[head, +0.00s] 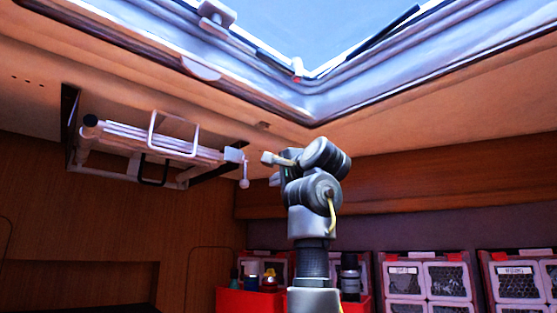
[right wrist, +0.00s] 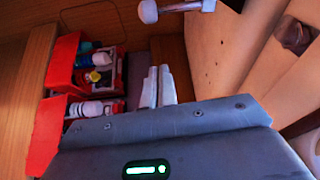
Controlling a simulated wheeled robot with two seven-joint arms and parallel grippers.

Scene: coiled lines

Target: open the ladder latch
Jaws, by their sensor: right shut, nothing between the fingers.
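The folded ladder (head: 160,139) hangs under the ceiling at the left in the head view. At its right end is a pale latch block (head: 234,155) with a short rod and a round knob (head: 244,183) hanging down. The right wrist view shows the white knob (right wrist: 148,11) on a short rod at the top edge, beyond the fingertips and apart from them. My right gripper (head: 267,158) is just right of the latch and points left. Its two fingers (right wrist: 160,86) are together and empty. My left gripper is not in view.
An open skylight (head: 310,35) with a metal frame is overhead. Red bins (head: 245,301) with bottles and mesh-fronted crates (head: 440,280) stand below along the back wall. A wooden beam (head: 440,180) runs behind my arm. The space beneath the ladder looks clear.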

